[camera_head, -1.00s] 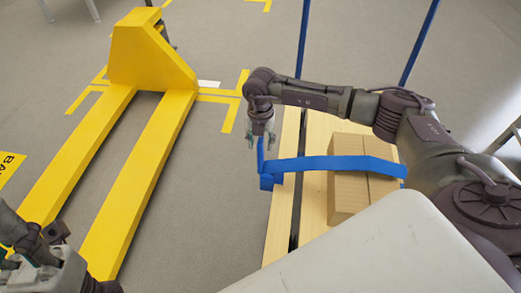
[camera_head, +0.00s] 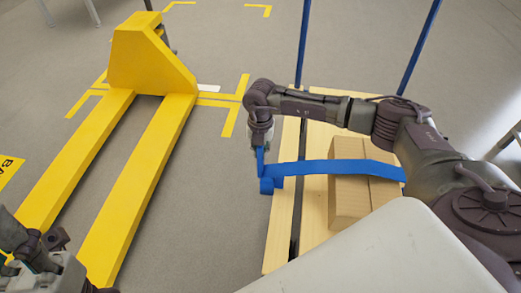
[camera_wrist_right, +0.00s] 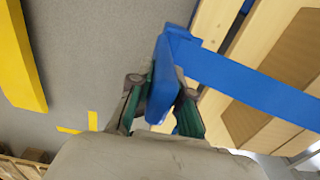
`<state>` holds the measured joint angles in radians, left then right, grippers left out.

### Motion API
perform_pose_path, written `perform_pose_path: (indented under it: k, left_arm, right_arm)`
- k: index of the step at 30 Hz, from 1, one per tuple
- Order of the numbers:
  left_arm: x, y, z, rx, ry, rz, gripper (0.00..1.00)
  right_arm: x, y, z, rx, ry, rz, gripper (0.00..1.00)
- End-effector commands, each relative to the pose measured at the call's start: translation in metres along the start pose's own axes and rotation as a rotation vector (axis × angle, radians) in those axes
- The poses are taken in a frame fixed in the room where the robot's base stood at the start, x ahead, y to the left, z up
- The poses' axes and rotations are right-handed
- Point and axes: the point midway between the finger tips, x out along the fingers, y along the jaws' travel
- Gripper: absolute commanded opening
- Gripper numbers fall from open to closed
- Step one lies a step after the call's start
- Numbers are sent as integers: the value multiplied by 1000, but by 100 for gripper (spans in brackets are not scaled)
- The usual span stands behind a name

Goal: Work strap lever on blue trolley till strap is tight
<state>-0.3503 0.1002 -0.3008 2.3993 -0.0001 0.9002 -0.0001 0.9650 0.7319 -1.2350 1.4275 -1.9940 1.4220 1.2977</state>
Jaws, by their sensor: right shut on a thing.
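The blue trolley has a wooden deck (camera_head: 283,225) and blue upright posts (camera_head: 419,47). A blue strap (camera_head: 335,169) runs across the deck over a cardboard box (camera_head: 349,199). At the strap's left end, at the deck's left edge, is a blue lever (camera_head: 261,162) standing up. My right gripper (camera_head: 260,150) is at the top of the lever. In the right wrist view, its green-padded fingers (camera_wrist_right: 165,100) are shut on the lever (camera_wrist_right: 162,85), one on each side. My left gripper (camera_head: 45,262) is partly in view at the lower left; its fingers are not clear.
A yellow pallet truck (camera_head: 150,60) stands on the grey floor at left, its forks (camera_head: 140,180) reaching toward me. Yellow markings (camera_head: 230,120) lie on the floor. Clear floor (camera_head: 215,200) lies between the truck and the trolley.

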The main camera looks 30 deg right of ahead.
Motion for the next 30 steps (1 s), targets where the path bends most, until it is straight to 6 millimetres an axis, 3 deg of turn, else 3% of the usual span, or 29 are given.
perform_pose_path:
  k: [1,6,17,30]
  left_arm:
    - [0,0,0,0,0,0,40]
    - [0,0,0,0,-1,0,40]
    - [1,-1,-1,2,3,0,40]
    - [0,0,0,1,1,0,40]
  right_arm:
    - [0,0,0,0,0,1,23]
    - [0,0,0,0,0,1,48]
    - [-7,1,1,0,-2,2,48]
    - [-91,0,1,-1,-4,4,48]
